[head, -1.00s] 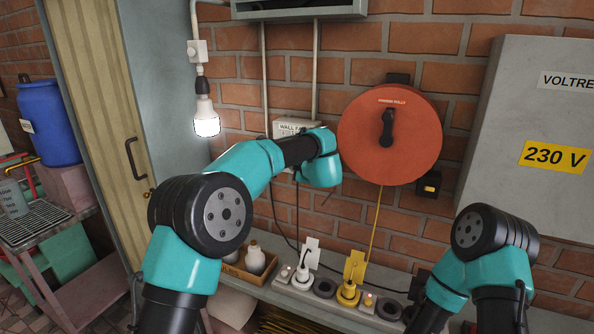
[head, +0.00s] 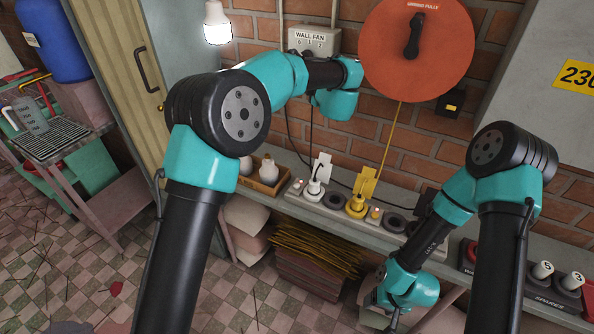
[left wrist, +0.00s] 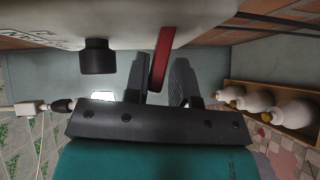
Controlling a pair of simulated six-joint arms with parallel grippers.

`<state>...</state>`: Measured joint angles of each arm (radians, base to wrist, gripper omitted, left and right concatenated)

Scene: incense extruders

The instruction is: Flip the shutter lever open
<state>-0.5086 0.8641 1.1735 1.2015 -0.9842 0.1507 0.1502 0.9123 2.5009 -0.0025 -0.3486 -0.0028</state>
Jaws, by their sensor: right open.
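A red lever (left wrist: 161,58) sticks out from a pale box (left wrist: 60,30) in the left wrist view. My left gripper (left wrist: 160,82) is open, with its two dark fingers on either side of the lever; a gap shows on the lever's right. I cannot tell whether the left finger touches it. A black knob (left wrist: 97,56) sits on the same box. In the head view, the wall-fan box (head: 314,41) is on the brick wall, and my left arm hides its lower part and the lever. My right gripper (head: 384,308) is low at the bench front, open and partly hidden.
A red-orange disc (head: 415,75) with a black handle hangs right of the box. A power strip (head: 330,212) with plugs lies on the bench below. A wooden crate (head: 262,184) of pale bottles stands left of it. A lit bulb (head: 217,25) hangs at upper left.

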